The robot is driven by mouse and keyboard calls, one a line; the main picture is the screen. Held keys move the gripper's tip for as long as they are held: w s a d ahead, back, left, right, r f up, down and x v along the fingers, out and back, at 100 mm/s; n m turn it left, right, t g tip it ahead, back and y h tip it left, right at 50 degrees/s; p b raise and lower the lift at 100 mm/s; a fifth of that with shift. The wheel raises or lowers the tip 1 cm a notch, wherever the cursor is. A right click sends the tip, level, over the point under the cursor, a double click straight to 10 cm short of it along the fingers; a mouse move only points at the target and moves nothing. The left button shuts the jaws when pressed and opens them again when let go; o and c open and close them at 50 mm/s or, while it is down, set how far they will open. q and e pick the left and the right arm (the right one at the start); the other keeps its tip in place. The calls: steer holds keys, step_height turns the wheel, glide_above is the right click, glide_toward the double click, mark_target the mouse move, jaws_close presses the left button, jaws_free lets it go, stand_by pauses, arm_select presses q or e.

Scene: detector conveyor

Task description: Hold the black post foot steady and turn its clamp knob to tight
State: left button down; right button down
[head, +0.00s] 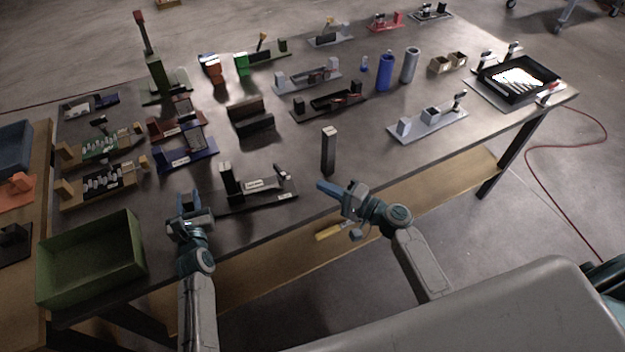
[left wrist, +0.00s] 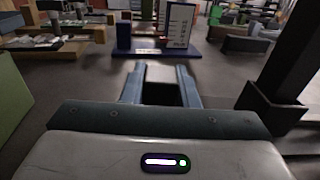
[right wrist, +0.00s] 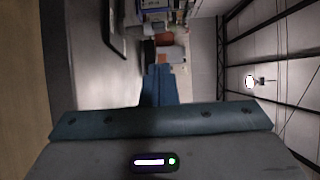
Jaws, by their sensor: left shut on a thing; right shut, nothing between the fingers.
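The black post foot (head: 258,196) lies near the table's front edge. A short black post stands at its left end, and a light-tipped knob or lever (head: 281,171) is at its right end. A post also rises at the right of the left wrist view (left wrist: 294,55). My left gripper (head: 188,197) is left of the post foot, its fingers (left wrist: 160,78) closed on a small grey block-like piece; whether this belongs to the foot I cannot tell. My right gripper (head: 320,185) is shut and empty, right of the knob and apart from it. Its fingers also show in the right wrist view (right wrist: 160,80).
A separate dark upright post (head: 329,152) stands just behind my right gripper. A blue stand (head: 186,157) is beyond my left gripper. A green bin (head: 92,262) is at the front left. Several other fixtures fill the table's back.

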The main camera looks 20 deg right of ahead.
mark_target(280, 178)
steer(key=shift+s+d+r+m+t+h, duration=0.1)
steer(key=shift+s+d+m+t+h, duration=0.45)
steer(key=shift+d, duration=0.25)
steer(key=shift+d+m+t+h, duration=0.25)
steer(key=shift+d+h, duration=0.05)
steer(key=shift+h, duration=0.15)
steer(key=shift+w+r, duration=0.1)
steer(key=x, duration=0.9)
steer(key=shift+w, duration=0.1)
steer(key=a, duration=0.3)
steer(key=shift+s, duration=0.25)
steer(key=shift+s+a, duration=0.25)
steer(key=shift+a, duration=0.25)
steer(key=shift+a, duration=0.1)
